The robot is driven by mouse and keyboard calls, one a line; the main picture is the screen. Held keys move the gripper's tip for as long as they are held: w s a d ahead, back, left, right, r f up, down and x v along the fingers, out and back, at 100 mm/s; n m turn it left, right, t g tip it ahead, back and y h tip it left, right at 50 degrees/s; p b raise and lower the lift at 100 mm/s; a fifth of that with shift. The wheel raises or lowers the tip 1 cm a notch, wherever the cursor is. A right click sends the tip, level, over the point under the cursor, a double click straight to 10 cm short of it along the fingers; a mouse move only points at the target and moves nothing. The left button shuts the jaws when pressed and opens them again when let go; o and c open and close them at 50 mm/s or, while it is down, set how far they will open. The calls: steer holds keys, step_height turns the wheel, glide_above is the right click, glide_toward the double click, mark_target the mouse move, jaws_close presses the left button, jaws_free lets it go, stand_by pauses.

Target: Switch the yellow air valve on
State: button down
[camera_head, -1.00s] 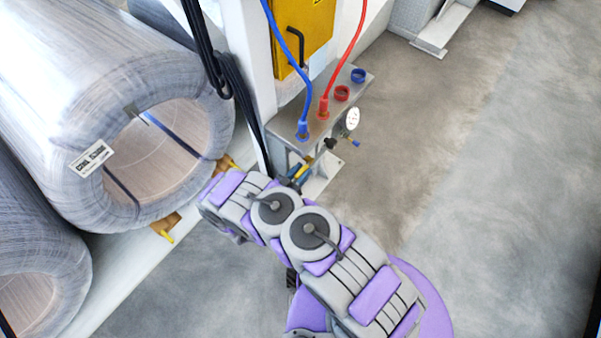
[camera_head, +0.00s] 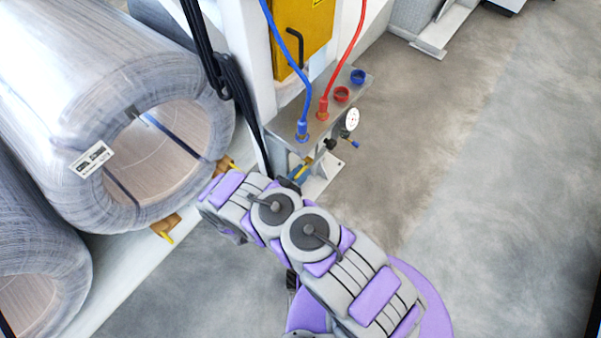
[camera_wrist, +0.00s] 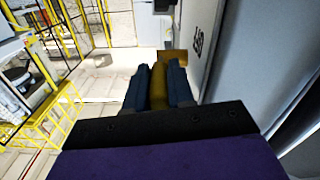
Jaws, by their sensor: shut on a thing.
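The yellow valve handle (camera_wrist: 158,88) stands lengthwise between the two dark blue fingers of my gripper (camera_wrist: 160,68) in the wrist view. The fingers are shut on it, one on each side. In the head view my gripper (camera_head: 302,166) is small and partly hidden behind my arm, just below the grey manifold box (camera_head: 318,140). A bit of yellow shows beside the fingers there, but the handle's exact angle cannot be told from this view.
The manifold carries a blue hose (camera_head: 302,130), a red hose (camera_head: 323,108) and a white gauge (camera_head: 352,119). Large wire coils (camera_head: 95,90) lie at left. A yellow cabinet (camera_head: 300,35) is above. The floor (camera_head: 470,170) at right is clear.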

steer(key=shift+w+a+r+g+y+p, duration=0.1)
steer(key=shift+r+g+y+p, duration=0.55)
steer(key=shift+p, duration=1.4)
steer(key=shift+r+g+y+p, duration=0.35)
steer(key=shift+r+g+p, duration=0.15)
steer(key=shift+p, duration=0.55)
steer(key=shift+w+r+g+y+p, duration=0.15)
steer(key=shift+g+y+p, duration=0.35)
steer(key=shift+p, duration=0.3)
steer(key=c, duration=1.2)
jaws_free()
steer(key=shift+c, duration=0.2)
